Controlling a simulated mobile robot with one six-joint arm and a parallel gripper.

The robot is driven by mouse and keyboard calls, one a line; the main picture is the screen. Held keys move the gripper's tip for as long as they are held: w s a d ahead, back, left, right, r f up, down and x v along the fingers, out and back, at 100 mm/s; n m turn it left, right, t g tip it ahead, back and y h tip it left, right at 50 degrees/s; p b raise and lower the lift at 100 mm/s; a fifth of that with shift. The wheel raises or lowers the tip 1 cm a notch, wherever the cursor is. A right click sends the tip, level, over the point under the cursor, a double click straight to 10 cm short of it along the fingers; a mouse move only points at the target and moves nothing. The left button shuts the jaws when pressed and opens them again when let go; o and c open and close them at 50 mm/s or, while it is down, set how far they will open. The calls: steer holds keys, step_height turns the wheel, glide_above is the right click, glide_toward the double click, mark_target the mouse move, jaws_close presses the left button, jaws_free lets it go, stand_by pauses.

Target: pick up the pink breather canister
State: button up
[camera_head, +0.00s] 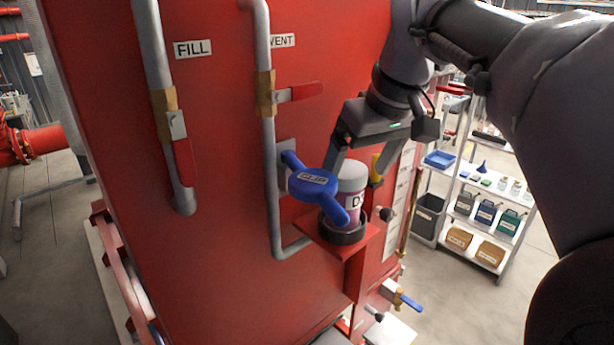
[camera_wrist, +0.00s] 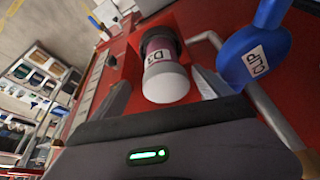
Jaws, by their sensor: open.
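The breather canister (camera_head: 351,187) stands upright in a black ring (camera_head: 343,231) on a small red bracket (camera_head: 362,250). Its cap is pale grey and its body is pinkish, with a partly hidden label starting with "D". In the wrist view the canister (camera_wrist: 165,72) shows its pale end toward me and a label that seems to read "D3". A blue clip (camera_head: 313,184), marked "CLIP", sits beside it at the left, and one arm crosses in front of the canister. My gripper (camera_head: 355,174) is open, with its fingers either side of the canister's top; I cannot tell whether they touch it.
A red tank wall (camera_head: 225,130) stands close behind, with grey pipes and red-handled valves under the "FILL" and "VENT" labels. The blue clip (camera_wrist: 254,55) is near one finger in the wrist view. A shelf cart (camera_head: 478,205) stands on the floor at the right.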

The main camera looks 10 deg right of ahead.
mark_target(345, 192)
steer(key=x, duration=0.6)
steer(key=shift+w+a+f, duration=0.1)
steer(key=shift+a+f, duration=0.15)
steer(key=shift+a, duration=0.1)
steer(key=shift+r, duration=0.1)
steer(key=shift+c, duration=0.7)
steer(key=c, duration=1.7)
